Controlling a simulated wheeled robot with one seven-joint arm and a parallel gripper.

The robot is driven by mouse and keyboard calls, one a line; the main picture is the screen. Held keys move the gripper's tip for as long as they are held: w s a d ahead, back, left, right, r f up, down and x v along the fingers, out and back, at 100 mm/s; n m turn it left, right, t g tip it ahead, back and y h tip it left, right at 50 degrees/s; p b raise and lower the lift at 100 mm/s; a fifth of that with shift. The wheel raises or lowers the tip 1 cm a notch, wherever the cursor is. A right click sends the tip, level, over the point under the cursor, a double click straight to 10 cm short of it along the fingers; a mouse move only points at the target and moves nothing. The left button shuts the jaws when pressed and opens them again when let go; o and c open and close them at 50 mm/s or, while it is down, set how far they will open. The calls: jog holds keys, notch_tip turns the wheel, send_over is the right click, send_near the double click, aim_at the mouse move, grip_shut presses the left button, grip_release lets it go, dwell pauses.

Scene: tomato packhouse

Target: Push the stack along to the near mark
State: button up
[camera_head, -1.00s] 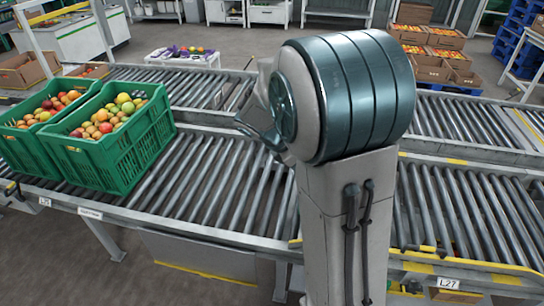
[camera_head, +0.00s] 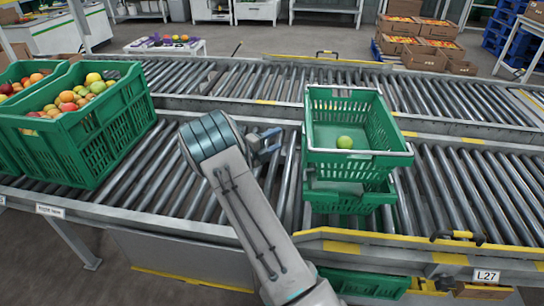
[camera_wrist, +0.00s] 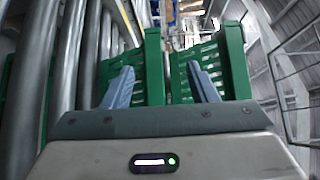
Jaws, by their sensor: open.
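The stack (camera_head: 352,120) is two green slatted baskets, one on the other, on the roller conveyor right of centre. The upper basket has a pale handle and holds one green fruit (camera_head: 345,142). The lower basket (camera_head: 350,200) is partly hidden. My gripper (camera_head: 268,145) is left of the stack, apart from it, with open, empty jaws. In the wrist view the open blue-grey fingers (camera_wrist: 160,85) point at the baskets' green sides (camera_wrist: 236,60), which appear turned sideways. Yellow patches mark the near rail (camera_head: 341,248); I cannot tell which is the near mark.
Two green crates of mixed fruit (camera_head: 100,150) stand on the conveyor at left. Bare rollers (camera_head: 165,170) lie between them and my arm, and more (camera_head: 470,190) lie right of the stack. A yellow-edged rail (camera_head: 400,240) with label L27 borders the near right side.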

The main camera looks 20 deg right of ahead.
jog(key=shift+w+f, duration=0.1)
jog(key=shift+f, duration=0.6)
jog(key=shift+d, duration=0.1)
jog(key=b+x, duration=0.4)
jog(key=x, duration=0.9)
jog(key=shift+w+d, duration=0.1)
jog(key=shift+d, duration=0.2)
grip_shut()
